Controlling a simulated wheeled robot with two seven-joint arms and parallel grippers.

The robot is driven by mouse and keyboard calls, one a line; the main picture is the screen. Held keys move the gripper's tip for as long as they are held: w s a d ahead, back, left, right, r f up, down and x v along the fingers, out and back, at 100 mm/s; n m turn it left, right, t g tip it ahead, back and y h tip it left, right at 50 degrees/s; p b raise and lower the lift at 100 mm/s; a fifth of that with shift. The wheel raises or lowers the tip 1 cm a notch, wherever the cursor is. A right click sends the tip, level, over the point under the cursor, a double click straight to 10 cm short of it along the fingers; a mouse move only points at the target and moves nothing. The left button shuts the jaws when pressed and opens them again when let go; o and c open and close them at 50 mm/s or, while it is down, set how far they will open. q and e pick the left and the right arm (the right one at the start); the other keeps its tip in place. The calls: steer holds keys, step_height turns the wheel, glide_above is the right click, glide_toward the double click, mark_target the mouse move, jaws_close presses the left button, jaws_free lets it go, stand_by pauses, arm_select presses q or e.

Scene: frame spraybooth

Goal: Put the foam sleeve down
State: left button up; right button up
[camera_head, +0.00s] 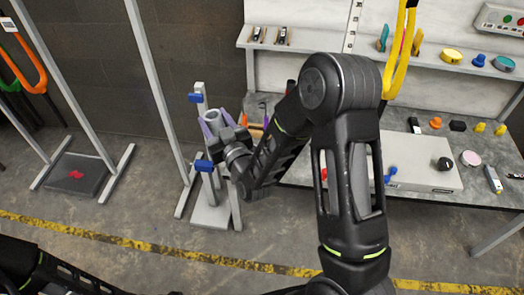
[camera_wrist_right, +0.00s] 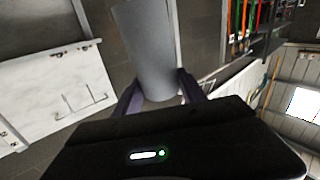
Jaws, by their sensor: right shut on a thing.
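The foam sleeve (camera_head: 211,117) is a grey cylinder with an open top end in the head view. My right gripper (camera_head: 218,122) is shut on it, with one purple finger on each side. In the right wrist view the foam sleeve (camera_wrist_right: 150,48) rises as a plain grey tube between the purple fingers of the right gripper (camera_wrist_right: 160,94). My left gripper is out of view; only dark parts of my left arm show at the bottom left.
A grey stand with blue clamps (camera_head: 194,98) is right beside the held sleeve. A workbench (camera_head: 300,172) with a pale board (camera_head: 425,177) and small items is at right, below a shelf (camera_head: 340,53). A dark floor plate (camera_head: 77,174) lies at left. Open floor lies in front.

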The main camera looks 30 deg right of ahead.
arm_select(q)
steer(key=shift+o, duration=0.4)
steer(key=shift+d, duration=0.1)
arm_select(e)
steer(key=shift+d, duration=0.1)
steer(key=w+d+f+m+h+b, duration=0.1)
steer(key=w+d+f+h+b, duration=0.1)
steer(key=d+f+b, duration=0.65)
steer(key=w+d+f+m+h+b, duration=0.25)
steer(key=d+f+b, duration=0.25)
steer(key=f+b, duration=0.55)
arm_select(q)
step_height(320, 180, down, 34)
steer(key=b, duration=1.5)
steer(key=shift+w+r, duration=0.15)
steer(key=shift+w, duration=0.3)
arm_select(e)
steer(key=d+f+m+h, duration=0.1)
steer(key=d+f, duration=0.1)
steer(key=d, duration=0.6)
steer(key=d+f+m+h, duration=0.1)
steer(key=d+f+h, duration=0.1)
steer(key=d, duration=0.6)
steer(key=shift+s+d+f, duration=0.2)
steer(key=shift+d+f, duration=0.15)
steer(key=shift+f, duration=0.3)
